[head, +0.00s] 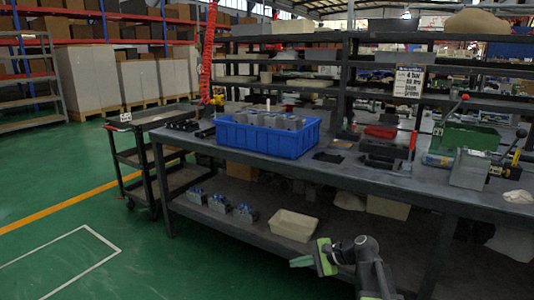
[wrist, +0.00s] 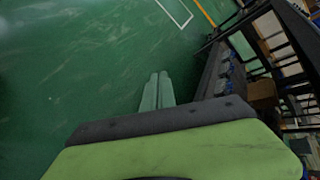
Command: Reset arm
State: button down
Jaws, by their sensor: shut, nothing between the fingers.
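My gripper (head: 302,261) is at the lower middle of the head view, in front of the workbench's lower shelf. Its pale green fingers are together and empty, pointing left. They also show in the wrist view (wrist: 157,90), close together over the green floor. My dark arm rises at the lower right of the head view. Several grey valve blocks (head: 219,203) stand in a row on the lower shelf, left of my gripper. More grey blocks sit in the blue crate (head: 263,143) on the bench top.
The workbench (head: 330,172) runs across the middle and right. A cream bin (head: 294,225) is on its lower shelf, behind my gripper. A dark cart (head: 140,158) stands at the bench's left end. The green floor (head: 120,262) at left is clear.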

jog(key=s+a+f+n+g+h, duration=0.4)
jog(key=s+a+f+n+h, duration=0.15)
jog(key=s+f, duration=0.35)
jog(key=s+d+f+n+g+h, duration=0.15)
jog(key=s+d+n+h, duration=0.45)
jog(key=d, duration=0.6)
notch_tip(320, 180, up, 38)
jog(key=y+p, duration=0.1)
jog(key=p, duration=3.7)
jog(key=shift+a+n+t, duration=0.35)
jog(key=shift+a, duration=0.05)
